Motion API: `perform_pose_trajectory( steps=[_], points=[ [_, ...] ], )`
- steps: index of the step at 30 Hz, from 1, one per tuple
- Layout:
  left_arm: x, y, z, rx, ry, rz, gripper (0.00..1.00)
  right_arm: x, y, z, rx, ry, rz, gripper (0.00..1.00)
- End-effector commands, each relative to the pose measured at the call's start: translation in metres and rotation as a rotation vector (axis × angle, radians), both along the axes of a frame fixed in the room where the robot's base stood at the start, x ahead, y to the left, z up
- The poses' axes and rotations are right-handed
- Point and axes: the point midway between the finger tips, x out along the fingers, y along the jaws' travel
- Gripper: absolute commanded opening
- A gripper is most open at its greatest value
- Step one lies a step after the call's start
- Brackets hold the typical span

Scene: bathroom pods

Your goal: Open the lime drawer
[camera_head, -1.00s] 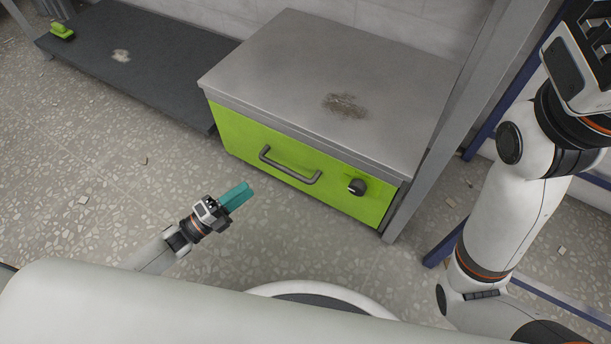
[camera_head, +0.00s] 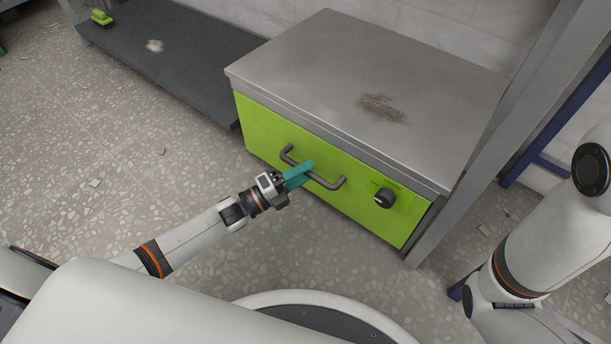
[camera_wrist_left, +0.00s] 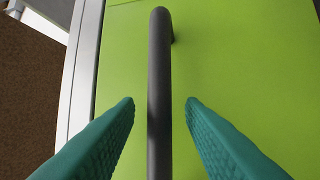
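The lime drawer (camera_head: 270,125) is the bright green front of a low cabinet with a grey metal top. It looks shut. A dark grey bar handle (camera_head: 328,184) runs across its front, with a round dark knob (camera_head: 384,198) to the right. My left gripper (camera_head: 302,173), with teal fingers, is at the handle and covers its middle. In the left wrist view the handle (camera_wrist_left: 160,90) passes between the two open fingertips (camera_wrist_left: 160,102), with a gap on both sides. My right gripper is out of view; only part of that arm shows at the right.
The cabinet's metal top (camera_head: 330,60) carries a brown stain. A metal post (camera_head: 500,145) stands close at its right. A dark low platform (camera_head: 190,60) with a small green object (camera_head: 101,17) lies at the back left. Speckled floor in front is mostly clear.

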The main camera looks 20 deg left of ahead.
Motion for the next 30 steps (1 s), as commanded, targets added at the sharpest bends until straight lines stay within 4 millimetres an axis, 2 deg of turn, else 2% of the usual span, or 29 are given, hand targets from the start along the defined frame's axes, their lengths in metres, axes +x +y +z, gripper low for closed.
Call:
perform_pose_trajectory(
  steps=[12,18,19,30],
  points=[
    [0.0061,-0.0055,0.0018,0.000,0.001,0.001,0.34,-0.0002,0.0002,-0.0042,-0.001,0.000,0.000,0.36],
    [0.0059,-0.0055,0.0017,0.001,0.001,0.000,0.01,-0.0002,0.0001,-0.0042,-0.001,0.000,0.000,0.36],
    [0.0058,-0.0054,0.0017,0.001,0.001,0.000,0.00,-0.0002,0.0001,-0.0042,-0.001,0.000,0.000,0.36],
    [-0.0004,-0.0035,0.0022,0.001,0.004,0.000,0.00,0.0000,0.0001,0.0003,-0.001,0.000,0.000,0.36]
  ],
)
